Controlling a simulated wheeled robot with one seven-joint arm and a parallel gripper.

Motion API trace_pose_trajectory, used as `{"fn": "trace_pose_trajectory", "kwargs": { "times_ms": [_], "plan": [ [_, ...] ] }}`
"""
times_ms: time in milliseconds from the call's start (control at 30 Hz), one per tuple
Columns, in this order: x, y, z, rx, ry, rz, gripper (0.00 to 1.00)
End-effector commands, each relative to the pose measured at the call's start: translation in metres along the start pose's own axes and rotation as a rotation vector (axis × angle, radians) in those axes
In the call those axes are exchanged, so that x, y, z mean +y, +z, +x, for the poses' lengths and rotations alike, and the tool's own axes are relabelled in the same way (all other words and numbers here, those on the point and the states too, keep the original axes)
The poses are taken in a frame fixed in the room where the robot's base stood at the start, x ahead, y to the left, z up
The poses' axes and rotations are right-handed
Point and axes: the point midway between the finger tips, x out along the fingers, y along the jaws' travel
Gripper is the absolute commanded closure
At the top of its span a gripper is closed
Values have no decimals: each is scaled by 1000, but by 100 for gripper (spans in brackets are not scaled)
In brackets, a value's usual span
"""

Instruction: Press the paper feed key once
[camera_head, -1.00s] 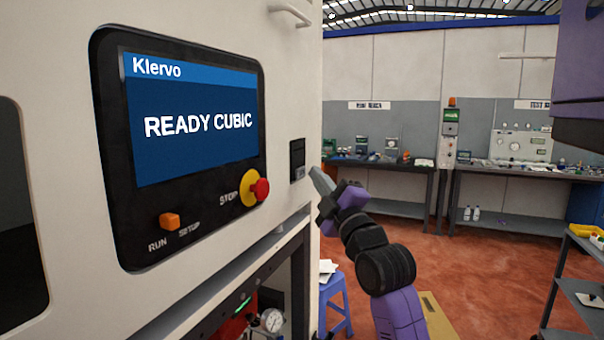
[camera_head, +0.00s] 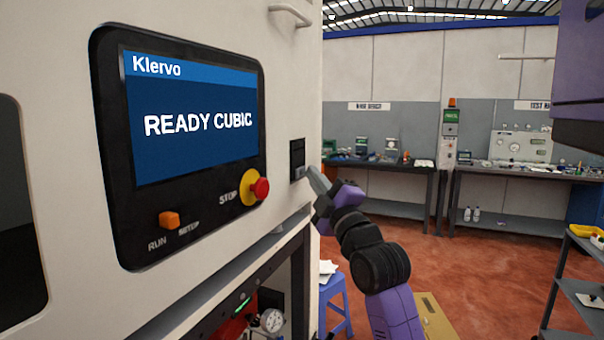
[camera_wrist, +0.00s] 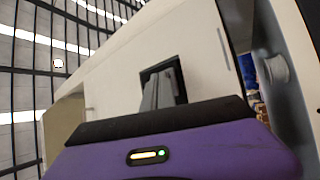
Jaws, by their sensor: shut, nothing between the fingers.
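A small dark unit (camera_head: 297,160) is set in the cream machine front, right of the screen panel. I cannot make out a paper feed key on it. My gripper (camera_head: 312,170) is shut and empty, its grey fingertips just right of this unit. In the wrist view, the grey fingers (camera_wrist: 158,92) overlap the dark unit (camera_wrist: 178,80) and hide much of its face. I cannot tell whether the fingertips touch it.
The machine's screen (camera_head: 195,115) reads "READY CUBIC". Below it are a red and yellow STOP button (camera_head: 260,188) and an orange RUN/SETUP switch (camera_head: 169,220). A blue stool (camera_head: 336,305) stands below my arm. Benches (camera_head: 400,168) line the far wall.

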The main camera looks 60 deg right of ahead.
Motion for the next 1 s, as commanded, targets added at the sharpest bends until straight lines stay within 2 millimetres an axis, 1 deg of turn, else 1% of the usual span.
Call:
{"fn": "trace_pose_trajectory", "kwargs": {
  "times_ms": [1000],
  "plan": [
    [-4, -4, 6, 1, 0, 0, 100]
  ]
}}
